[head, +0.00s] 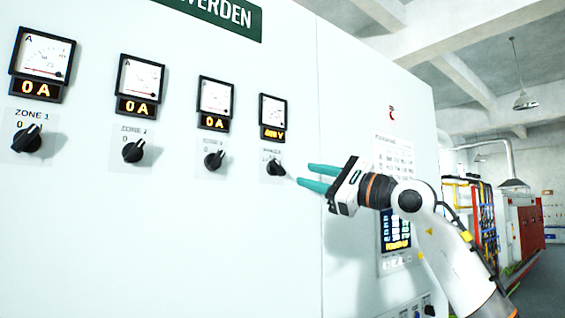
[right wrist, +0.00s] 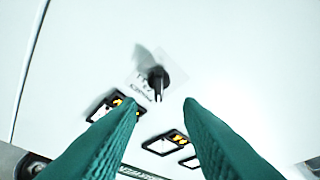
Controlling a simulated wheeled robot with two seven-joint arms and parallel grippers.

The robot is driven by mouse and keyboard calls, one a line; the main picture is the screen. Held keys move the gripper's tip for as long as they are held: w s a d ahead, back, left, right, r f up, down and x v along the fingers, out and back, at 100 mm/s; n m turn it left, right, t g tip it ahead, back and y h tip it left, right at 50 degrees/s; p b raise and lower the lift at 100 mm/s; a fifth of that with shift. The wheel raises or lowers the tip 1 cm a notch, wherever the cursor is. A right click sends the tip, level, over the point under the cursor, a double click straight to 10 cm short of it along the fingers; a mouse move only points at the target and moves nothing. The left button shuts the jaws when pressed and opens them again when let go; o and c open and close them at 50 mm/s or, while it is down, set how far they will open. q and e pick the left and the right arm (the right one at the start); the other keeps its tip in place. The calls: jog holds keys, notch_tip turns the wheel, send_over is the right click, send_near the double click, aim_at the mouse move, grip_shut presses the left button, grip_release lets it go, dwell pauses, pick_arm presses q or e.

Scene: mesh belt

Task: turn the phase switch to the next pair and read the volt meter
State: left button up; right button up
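The phase switch (head: 275,167) is a black rotary knob on the white cabinet front, at the right end of a row of knobs. It also shows in the right wrist view (right wrist: 157,80), between and beyond the fingertips. The volt meter (head: 273,110) sits above it; its amber display seems to read about 400 V, but the digits are blurred. My right gripper (head: 303,176) is open, its two teal fingers pointing at the switch from the right. The fingers look apart from the knob. In the right wrist view the gripper (right wrist: 161,103) is empty. My left gripper is not in view.
Three ammeters reading 0 A, such as the zone 1 meter (head: 43,55), stand left of the volt meter, each above a zone knob (head: 28,139). A lit panel (head: 396,232) is partly behind my right arm. Red machinery (head: 522,228) stands far right.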

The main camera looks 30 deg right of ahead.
aim_at(282, 169)
jog(key=p+x, duration=0.1)
jog(key=x, duration=0.2)
jog(key=p+x, duration=0.1)
jog(key=x, duration=0.2)
jog(key=shift+w+d, duration=0.15)
jog(key=shift+d, duration=0.05)
jog(key=shift+w+a+r+p, duration=0.1)
jog(key=shift+w+a+p, duration=0.25)
jog(key=shift+w+p, duration=0.15)
jog(key=shift+d, duration=0.1)
grip_shut()
